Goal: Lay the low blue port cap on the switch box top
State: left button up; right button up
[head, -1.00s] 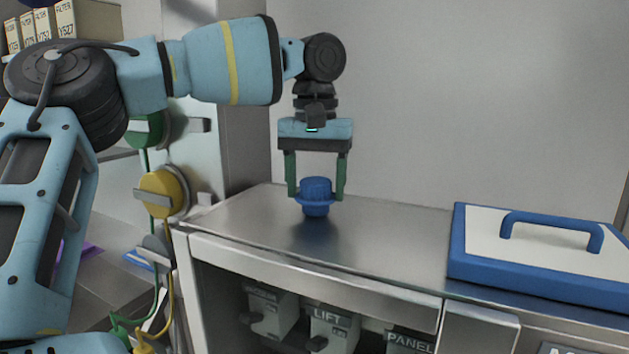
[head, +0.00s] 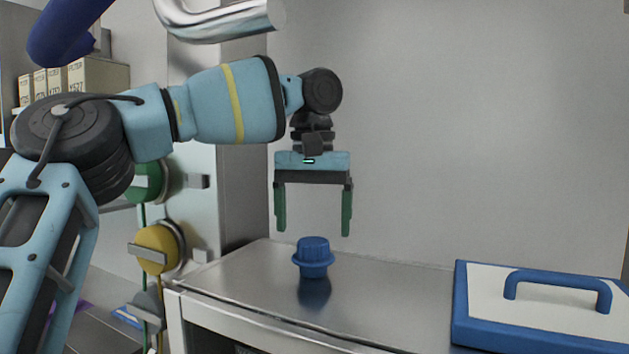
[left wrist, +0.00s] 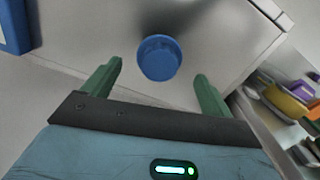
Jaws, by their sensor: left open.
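The low blue port cap (head: 313,257) sits upright on the metal top of the switch box (head: 240,285), near its left part. It also shows in the left wrist view (left wrist: 159,57), below and between the fingers. My left gripper (head: 313,228) is open and empty above the cap, its green fingers wide apart and clear of it. In the left wrist view the left gripper (left wrist: 158,82) has nothing between its fingers. My right gripper is not in view.
A blue-edged white panel with a blue handle (head: 557,292) lies on the right of the same top. Green and yellow round plugs (head: 156,250) are on the left wall. Boxes labelled filter (head: 85,80) stand at back left. A plain wall rises behind the top.

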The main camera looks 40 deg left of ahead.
aim_at(313, 241)
pick_arm(q)
notch_tip(313, 241, up, 8)
jog(key=shift+p, duration=0.3)
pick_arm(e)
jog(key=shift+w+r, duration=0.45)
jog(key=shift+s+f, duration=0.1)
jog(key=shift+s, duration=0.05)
